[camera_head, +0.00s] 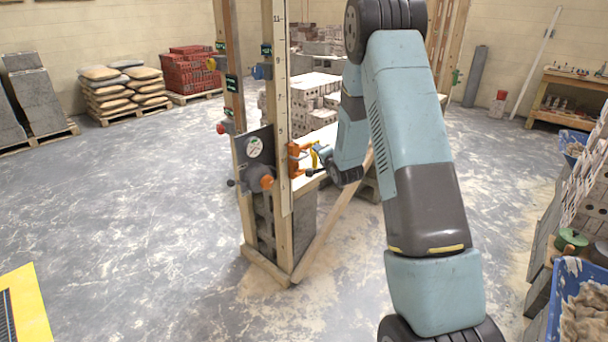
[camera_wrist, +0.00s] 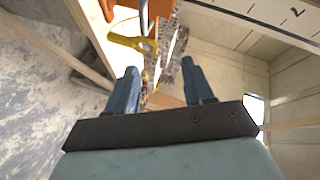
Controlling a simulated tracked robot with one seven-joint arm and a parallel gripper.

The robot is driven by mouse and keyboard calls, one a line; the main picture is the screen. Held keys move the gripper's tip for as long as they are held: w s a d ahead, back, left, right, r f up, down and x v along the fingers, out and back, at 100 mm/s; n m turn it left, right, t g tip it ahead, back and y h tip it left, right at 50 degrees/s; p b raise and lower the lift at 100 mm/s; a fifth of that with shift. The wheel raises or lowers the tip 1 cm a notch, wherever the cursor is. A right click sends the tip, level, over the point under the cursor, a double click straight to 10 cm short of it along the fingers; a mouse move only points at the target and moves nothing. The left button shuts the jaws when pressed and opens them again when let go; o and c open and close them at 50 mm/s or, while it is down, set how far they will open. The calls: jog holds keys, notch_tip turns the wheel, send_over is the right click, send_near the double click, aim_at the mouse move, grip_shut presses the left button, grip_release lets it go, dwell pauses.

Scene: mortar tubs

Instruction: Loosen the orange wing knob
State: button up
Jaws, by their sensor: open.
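A small orange knob (camera_head: 267,182) sits on a grey fitting low on the timber frame in the head view; its wings are too small to make out. In the wrist view an orange part (camera_wrist: 143,14) and a yellow curved piece (camera_wrist: 130,42) show beyond my gripper (camera_wrist: 161,80). My two fingers are apart, with nothing seen held between them. I cannot tell which orange part is the wing knob.
The upright timber post (camera_head: 282,110) and diagonal brace (camera_head: 335,215) stand close to my gripper. Stacked blocks (camera_head: 315,100) are behind. A blue tub (camera_head: 583,300) and blocks line the right side. The floor at left is clear up to a yellow-edged item (camera_head: 30,310).

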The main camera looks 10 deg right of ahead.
aim_at(303, 171)
notch_tip(303, 171, down, 14)
jog(key=m+t+y, duration=0.2)
jog(key=m+y, duration=0.1)
jog(key=x, duration=1.4)
jog(key=shift+s+a+f, duration=0.1)
jog(key=shift+a+f, duration=0.1)
jog(key=shift+f, duration=0.1)
jog(key=shift+c, duration=0.2)
